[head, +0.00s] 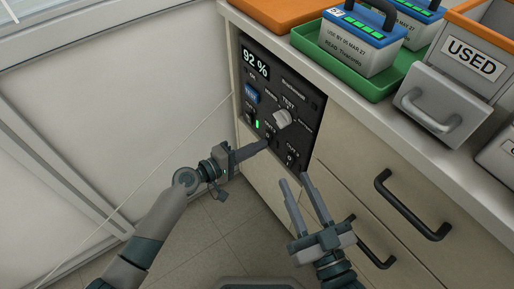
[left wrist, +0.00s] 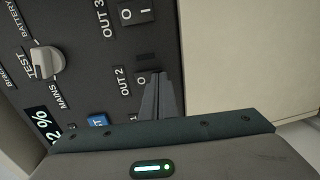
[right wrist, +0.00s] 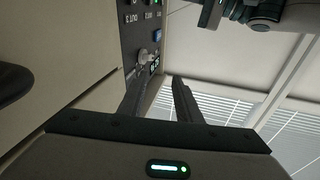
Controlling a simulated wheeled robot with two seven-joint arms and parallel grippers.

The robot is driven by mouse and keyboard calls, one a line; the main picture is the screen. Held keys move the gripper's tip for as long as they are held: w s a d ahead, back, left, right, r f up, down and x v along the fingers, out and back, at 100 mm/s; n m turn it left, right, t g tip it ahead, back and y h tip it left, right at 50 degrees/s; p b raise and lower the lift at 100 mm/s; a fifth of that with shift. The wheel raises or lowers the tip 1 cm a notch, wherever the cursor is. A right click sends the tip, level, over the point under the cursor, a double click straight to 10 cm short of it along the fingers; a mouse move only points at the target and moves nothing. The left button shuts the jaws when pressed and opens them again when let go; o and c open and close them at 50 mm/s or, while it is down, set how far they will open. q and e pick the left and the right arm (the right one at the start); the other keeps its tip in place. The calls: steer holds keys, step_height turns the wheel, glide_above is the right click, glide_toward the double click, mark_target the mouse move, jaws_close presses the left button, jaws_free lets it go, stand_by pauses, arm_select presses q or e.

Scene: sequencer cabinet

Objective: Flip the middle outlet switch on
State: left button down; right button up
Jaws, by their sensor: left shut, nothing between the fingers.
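The dark control panel (head: 315,104) is on the cabinet front. In the left wrist view, the OUT 2 switch (left wrist: 141,79) is the middle outlet switch, between OUT 3 (left wrist: 136,13) and the lower one. My left gripper (head: 264,146) is shut and empty, its tips (left wrist: 157,76) at the OUT 2 switch and covering most of it. I cannot tell whether they touch it or which way it is set. A dark lamp window (left wrist: 147,57) lies between OUT 2 and OUT 3. My right gripper (head: 293,178) is open and empty, below and in front of the panel.
The panel also has a grey TEST knob (head: 283,118), a blue button (head: 251,94), a "92 %" display (head: 256,62) and one lit green lamp (head: 257,124). Drawer handles (head: 411,207) stick out at right. A green tray (head: 345,68) and USED bin (head: 470,62) stand above.

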step_height(320, 180, up, 2)
steer(key=shift+d+r+t, duration=0.1)
steer(key=shift+d+t, duration=0.05)
steer(key=shift+t, duration=0.65)
